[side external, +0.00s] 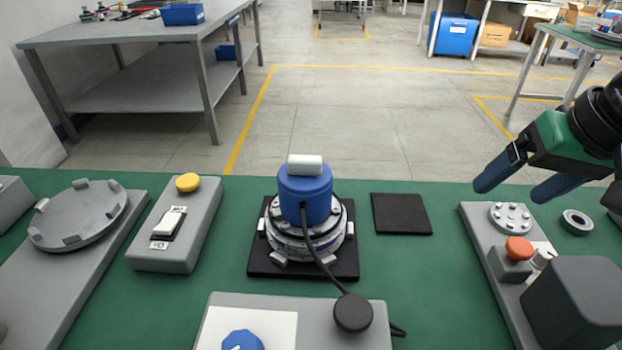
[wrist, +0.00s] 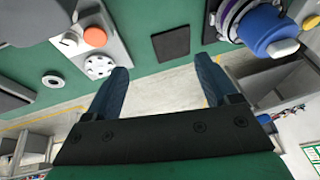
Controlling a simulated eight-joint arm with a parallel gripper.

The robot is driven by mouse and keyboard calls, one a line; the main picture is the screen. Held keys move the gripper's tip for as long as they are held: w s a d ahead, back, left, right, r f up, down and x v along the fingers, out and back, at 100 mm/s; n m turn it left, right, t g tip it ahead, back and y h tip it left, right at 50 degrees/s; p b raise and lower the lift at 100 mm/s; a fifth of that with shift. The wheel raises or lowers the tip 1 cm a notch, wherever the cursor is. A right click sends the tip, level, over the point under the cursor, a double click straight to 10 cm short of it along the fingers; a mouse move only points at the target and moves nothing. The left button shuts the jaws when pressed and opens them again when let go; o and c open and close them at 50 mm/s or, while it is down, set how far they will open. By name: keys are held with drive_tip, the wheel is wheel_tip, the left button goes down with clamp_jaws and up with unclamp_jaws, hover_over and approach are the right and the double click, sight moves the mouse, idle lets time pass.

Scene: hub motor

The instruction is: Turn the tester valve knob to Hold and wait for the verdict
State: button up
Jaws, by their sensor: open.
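The blue knob (side external: 243,341) sits on a white panel (side external: 270,325) of the grey tester box (side external: 358,308) at the bottom edge of the side view. It is partly cut off, and I cannot read its setting or any labels. A blue cap with a white top (side external: 305,190) sits on the hub motor (side external: 290,238), on a black mat; it also shows in the wrist view (wrist: 262,25). A black cable runs from the cap toward the tester box. My gripper (side external: 513,190) is open and empty at the right, far from the knob. The knob is not in the wrist view.
A grey box with a yellow button (side external: 187,182) and a round fixture (side external: 78,215) stand left. A flat black pad (side external: 401,213) lies right of the motor. An orange button (side external: 518,248), dark block (side external: 570,303) and metal ring (side external: 576,221) are at the right.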

drive_tip(key=shift+s+d+f, duration=0.1)
drive_tip(key=shift+d, duration=0.55)
drive_tip(key=shift+s+d+f, duration=0.1)
drive_tip(key=shift+d, duration=0.5)
drive_tip(key=s+d+f+t, duration=0.1)
drive_tip(key=d, duration=0.3)
drive_tip(key=s+d+f+t+h, duration=0.1)
drive_tip(key=s+d+f, duration=0.1)
drive_tip(key=d, duration=0.2)
drive_tip(key=s+d+f+t, duration=0.1)
drive_tip(key=d, duration=0.3)
drive_tip(key=shift+s+f+h, duration=0.35)
drive_tip(key=shift+f+h, duration=0.05)
drive_tip(key=shift+a, duration=0.1)
